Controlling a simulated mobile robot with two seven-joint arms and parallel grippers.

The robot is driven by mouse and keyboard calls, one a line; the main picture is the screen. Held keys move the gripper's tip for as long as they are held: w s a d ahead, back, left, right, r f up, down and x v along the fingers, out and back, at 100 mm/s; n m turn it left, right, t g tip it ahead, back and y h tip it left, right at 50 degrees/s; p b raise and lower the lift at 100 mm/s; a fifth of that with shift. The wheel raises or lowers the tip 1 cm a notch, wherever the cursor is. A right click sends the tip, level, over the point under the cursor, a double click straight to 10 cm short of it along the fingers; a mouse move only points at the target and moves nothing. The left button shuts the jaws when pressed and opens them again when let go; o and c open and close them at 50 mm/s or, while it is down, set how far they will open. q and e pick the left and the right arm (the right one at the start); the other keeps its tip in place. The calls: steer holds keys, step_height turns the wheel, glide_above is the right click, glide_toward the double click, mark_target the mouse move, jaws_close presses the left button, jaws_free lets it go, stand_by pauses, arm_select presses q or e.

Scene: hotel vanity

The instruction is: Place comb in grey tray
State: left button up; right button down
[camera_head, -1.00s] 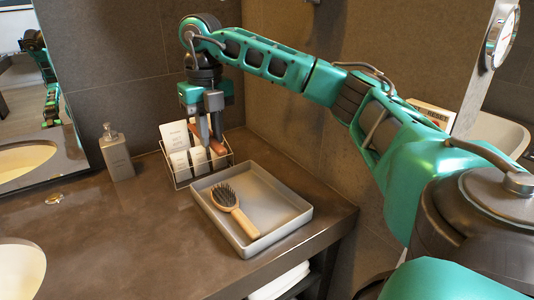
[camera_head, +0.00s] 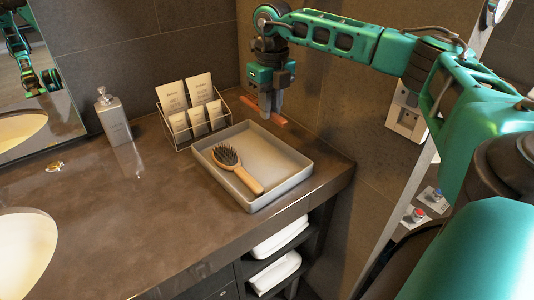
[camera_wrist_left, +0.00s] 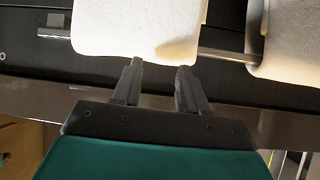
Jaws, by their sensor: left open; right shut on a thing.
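The comb (camera_head: 278,120) is a reddish-brown strip held in my right gripper (camera_head: 265,113). That gripper points down and is shut on the comb, whose ends stick out on both sides. The grey tray (camera_head: 283,193) is a shallow rectangle on the counter, and the comb appears just beyond its back edge, raised above the counter. A wooden hairbrush (camera_head: 235,170) lies in the tray's left part; the rest of the tray is bare. My left gripper (camera_wrist_left: 160,80) shows only in the left wrist view, open and empty, near white towels.
A wire rack (camera_head: 197,128) with cards and packets stands behind the tray on the left. A soap dispenser (camera_head: 113,116) stands farther left. Folded white towels (camera_head: 275,273) lie on shelves under the counter (camera_head: 130,205). The wall is close behind the tray.

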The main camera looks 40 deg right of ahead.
mark_target(269, 161)
step_height(269, 161, down, 14)
steer(key=shift+r, duration=0.1)
stand_by(0.5)
steer(key=c, duration=1)
jaws_free()
step_height(269, 161, up, 12)
steer(key=shift+s+r, duration=0.1)
steer(key=shift+s, duration=0.05)
